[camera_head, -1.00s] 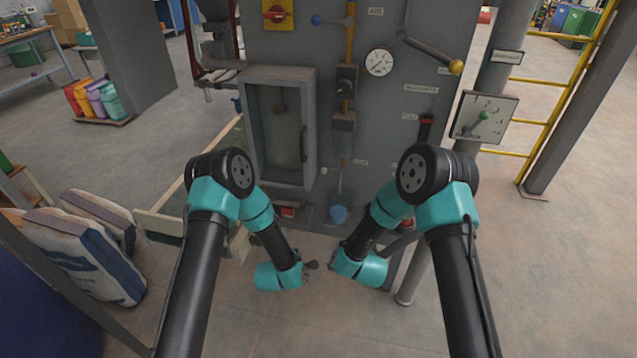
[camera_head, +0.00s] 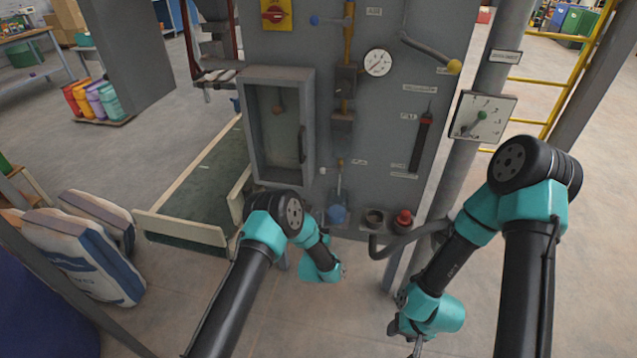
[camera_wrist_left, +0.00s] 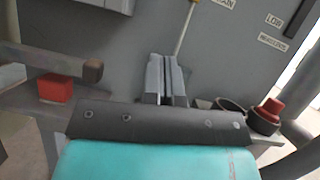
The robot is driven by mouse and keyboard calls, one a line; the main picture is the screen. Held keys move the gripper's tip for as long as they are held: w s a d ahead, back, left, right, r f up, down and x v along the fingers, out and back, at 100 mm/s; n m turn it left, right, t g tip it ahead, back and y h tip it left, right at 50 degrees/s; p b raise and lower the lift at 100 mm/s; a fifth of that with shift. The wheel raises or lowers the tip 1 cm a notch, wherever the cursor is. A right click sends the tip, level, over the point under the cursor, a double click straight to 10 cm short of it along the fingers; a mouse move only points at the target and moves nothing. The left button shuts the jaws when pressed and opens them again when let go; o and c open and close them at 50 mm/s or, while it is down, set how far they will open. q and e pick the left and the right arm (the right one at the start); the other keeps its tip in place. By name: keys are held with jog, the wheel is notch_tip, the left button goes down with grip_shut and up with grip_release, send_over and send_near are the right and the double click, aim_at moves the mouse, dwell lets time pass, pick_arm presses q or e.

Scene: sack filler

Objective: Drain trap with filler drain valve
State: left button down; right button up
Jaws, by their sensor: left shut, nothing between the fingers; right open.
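A small valve stem with an orange tip (camera_head: 340,165) stands on the lower front of the grey filler cabinet (camera_head: 385,110); I cannot read its label to confirm it is the drain valve. A blue cup (camera_head: 337,214) sits under it. In the left wrist view, a thin pale rod (camera_wrist_left: 185,28) rises behind my left fingers. My left gripper (camera_head: 343,268) is low in front of the cabinet, below the blue cup; in its wrist view its fingers (camera_wrist_left: 165,80) are together, holding nothing. My right gripper (camera_head: 399,325) is open, lower and to the right, its fingers small and partly hidden.
A dark round holder (camera_head: 374,218) and a red knob (camera_head: 403,220) sit right of the blue cup; the knob also shows in the wrist view (camera_wrist_left: 268,112). A bent grey pipe (camera_head: 405,243) juts forward.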

aim_at(331, 170)
pick_arm(q)
jog(key=shift+d+r+n, duration=0.1)
jog(key=shift+n, duration=0.2)
pick_arm(e)
jog(key=shift+s, duration=0.35)
pick_arm(q)
jog(key=w+r, duration=0.8)
jog(key=w, duration=0.2)
jog(key=shift+d, duration=0.3)
jog(key=shift+w+r, duration=0.1)
